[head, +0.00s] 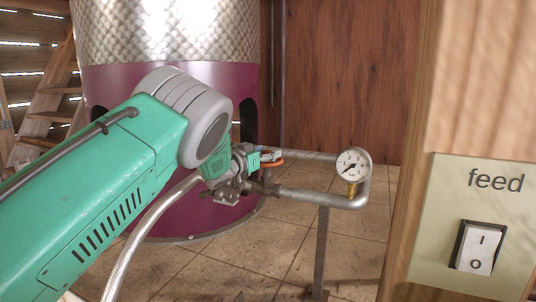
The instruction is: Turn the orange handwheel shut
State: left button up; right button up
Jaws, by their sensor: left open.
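The orange handwheel (273,163) shows as a thin orange edge on the pipework in front of the still. Most of it is hidden behind my left gripper. My left gripper (263,158) is open, with its fingers right at the handwheel. I cannot tell whether they touch it. My green and grey left arm covers the left and middle of the view. My right gripper is not in view.
A pressure gauge (353,166) stands on the grey pipe (318,196), right of the handwheel. The still (160,38) rises behind my arm. A wooden post (418,150) with a "feed" switch (477,248) is near on the right. A braided hose (150,232) runs below my arm.

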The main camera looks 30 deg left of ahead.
pick_arm(q)
jog(key=shift+w+a, duration=0.1)
grip_shut()
jog(key=shift+h, duration=0.3)
dwell(0.4)
jog(key=shift+r+m+g+h+p, duration=0.2)
jog(key=shift+m+g+h+p, duration=0.1)
jog(key=shift+m+h+p, duration=0.75)
jog(key=shift+m+g+h+p, duration=0.45)
jog(key=shift+g+h+p, duration=0.05)
jog(key=shift+h+p, duration=0.35)
jog(key=shift+f+m+g+h, duration=0.1)
jog(key=shift+m+g+h, duration=0.45)
jog(key=shift+h, duration=0.25)
jog(key=shift+m+g+h, duration=0.75)
jog(key=shift+m+h, duration=0.2)
jog(key=shift+h, duration=0.15)
jog(key=shift+b, duration=0.3)
